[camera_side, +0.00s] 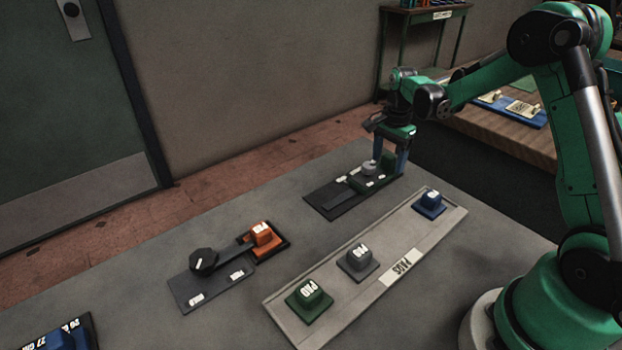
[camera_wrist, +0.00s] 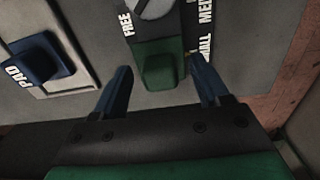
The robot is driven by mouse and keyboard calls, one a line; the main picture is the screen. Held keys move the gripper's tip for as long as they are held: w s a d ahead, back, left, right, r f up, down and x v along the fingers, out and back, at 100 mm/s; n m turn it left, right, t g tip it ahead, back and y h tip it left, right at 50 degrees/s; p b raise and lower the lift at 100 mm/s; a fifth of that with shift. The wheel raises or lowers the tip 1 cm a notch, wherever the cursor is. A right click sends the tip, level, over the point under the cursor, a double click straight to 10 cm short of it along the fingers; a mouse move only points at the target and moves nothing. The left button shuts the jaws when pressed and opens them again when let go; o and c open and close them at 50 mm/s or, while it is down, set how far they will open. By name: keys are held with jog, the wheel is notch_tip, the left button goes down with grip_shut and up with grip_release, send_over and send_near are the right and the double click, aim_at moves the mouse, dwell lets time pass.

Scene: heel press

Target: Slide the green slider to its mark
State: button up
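The green slider (camera_side: 388,160) sits at the right end of a dark track plate (camera_side: 328,197) in the side view. In the wrist view the green slider (camera_wrist: 160,68) is a raised block on a wider green base. My gripper (camera_side: 390,154) is low over it. In the wrist view my gripper (camera_wrist: 160,72) is open, with one blue finger on each side of the block and a visible gap to each. A grey round knob (camera_side: 369,168) is beside the slider. The wrist view reads "FREE", "SMALL" and part of "MED"; which mark is meant cannot be told.
A grey tray (camera_side: 332,289) holds green (camera_side: 310,297), grey (camera_side: 357,259) and blue (camera_side: 429,202) pads. The blue pad also shows in the wrist view (camera_wrist: 36,60), left of my fingers. An orange block (camera_side: 263,236) and black knob (camera_side: 203,260) sit on another plate leftward.

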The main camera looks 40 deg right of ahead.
grip_shut()
jog(key=shift+a, duration=0.1)
dwell(1.2)
